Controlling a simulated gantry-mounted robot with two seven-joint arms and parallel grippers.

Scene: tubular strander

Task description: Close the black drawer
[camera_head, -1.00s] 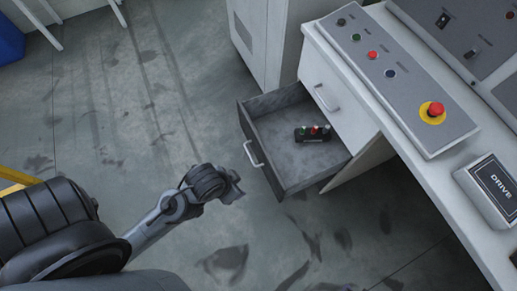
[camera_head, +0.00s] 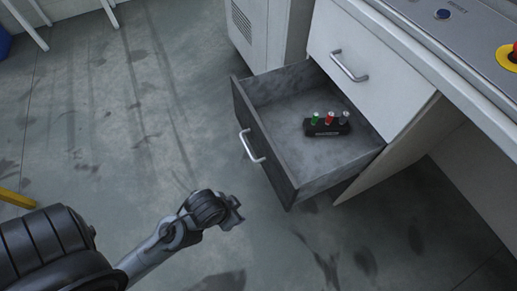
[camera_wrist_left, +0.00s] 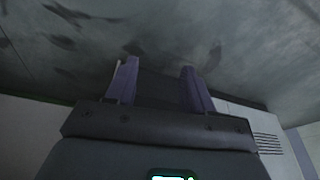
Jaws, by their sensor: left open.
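The black drawer (camera_head: 262,145) is pulled open from the white cabinet, with a silver bar handle (camera_head: 251,146) on its dark front. A small black box with green, red and grey knobs (camera_head: 327,124) lies inside it. My left gripper (camera_head: 236,213) is in front of the drawer, below the handle in the head view and apart from it. In the left wrist view its two fingers (camera_wrist_left: 160,84) are spread with a gap between them. A dark shape shows behind the fingers there; I cannot tell what it is. My right gripper is in neither current view.
A closed white drawer (camera_head: 365,62) with its own handle sits above the open one. A vented white cabinet (camera_head: 262,40) stands behind it. A control panel (camera_head: 455,22) lies on the desk at upper right. The floor left of the drawer is clear.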

